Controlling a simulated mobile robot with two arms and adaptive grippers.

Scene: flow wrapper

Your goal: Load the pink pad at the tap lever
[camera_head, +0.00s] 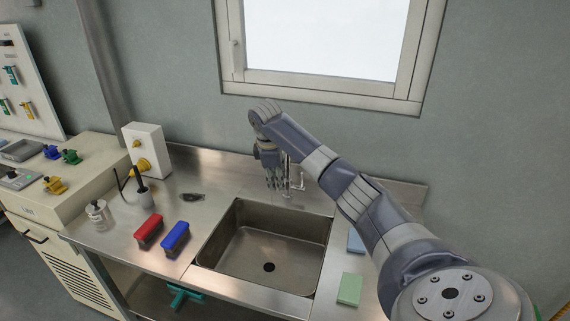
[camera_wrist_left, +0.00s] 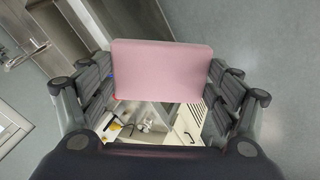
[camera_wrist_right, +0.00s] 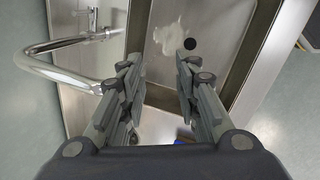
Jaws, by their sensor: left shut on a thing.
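The pink pad (camera_wrist_left: 162,70) is a flat block held between the fingers of my left gripper (camera_wrist_left: 160,82) in the left wrist view. The left gripper is outside the head view. My right gripper (camera_head: 277,182) points down by the tap (camera_head: 296,172) at the back of the sink. In the right wrist view, the right gripper (camera_wrist_right: 158,75) has its fingers apart with nothing between them. The curved tap spout (camera_wrist_right: 60,45) lies to the left of these fingers, and the tap lever (camera_wrist_right: 92,18) shows at the upper left.
The sink basin (camera_head: 268,245) is empty. A green pad (camera_head: 350,289) and a blue pad (camera_head: 355,242) lie to its right, close to my right arm.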

